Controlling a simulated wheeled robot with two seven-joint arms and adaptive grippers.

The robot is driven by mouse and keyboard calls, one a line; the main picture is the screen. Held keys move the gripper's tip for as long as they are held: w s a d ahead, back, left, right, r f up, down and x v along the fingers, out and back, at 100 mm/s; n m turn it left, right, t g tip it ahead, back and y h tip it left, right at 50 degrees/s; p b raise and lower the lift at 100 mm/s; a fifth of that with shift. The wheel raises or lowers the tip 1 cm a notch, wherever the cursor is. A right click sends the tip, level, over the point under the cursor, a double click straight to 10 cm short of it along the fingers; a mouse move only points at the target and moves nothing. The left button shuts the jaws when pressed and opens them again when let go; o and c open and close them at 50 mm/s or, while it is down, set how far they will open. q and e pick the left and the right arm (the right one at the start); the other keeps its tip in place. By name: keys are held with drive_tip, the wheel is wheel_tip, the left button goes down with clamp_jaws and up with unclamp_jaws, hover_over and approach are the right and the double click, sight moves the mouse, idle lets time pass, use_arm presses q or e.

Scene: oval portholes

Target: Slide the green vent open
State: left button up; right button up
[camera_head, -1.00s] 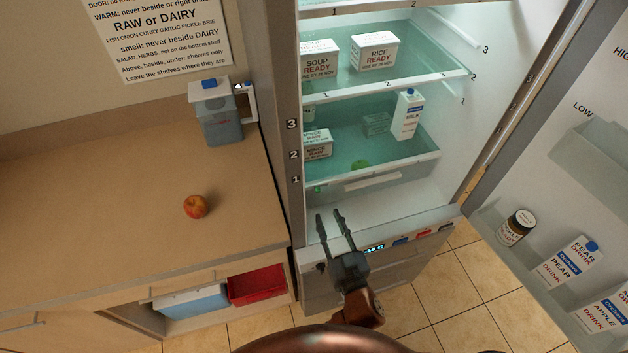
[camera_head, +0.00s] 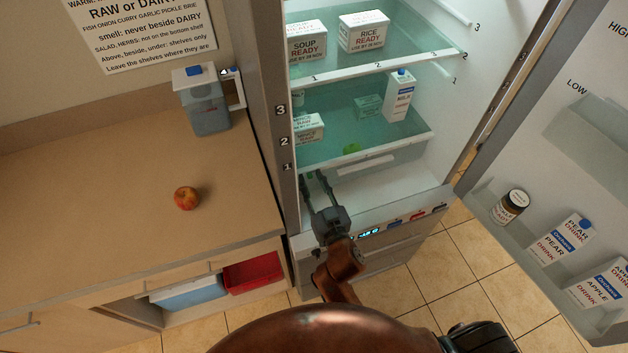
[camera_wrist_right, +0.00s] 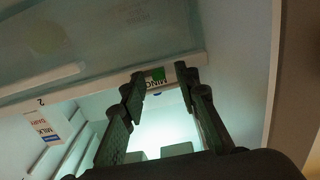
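The green vent (camera_wrist_right: 158,74) is a small green tab on the pale front edge of a fridge shelf in the right wrist view. In the head view my right gripper seems to hide it. My right gripper (camera_head: 314,176) reaches into the fridge's lower left, below the lowest glass shelf. In the wrist view its fingers (camera_wrist_right: 160,82) are apart, with the green tab between the tips. I cannot tell whether a finger touches it. My left gripper is not in view.
The open fridge has glass shelves (camera_head: 400,145) with cartons and boxes above my gripper. The fridge's left wall (camera_head: 270,120) stands close beside it. The open door (camera_head: 540,130) is at right.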

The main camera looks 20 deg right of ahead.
drive_tip(key=shift+c, duration=0.3)
clamp_jaws()
idle(0.4)
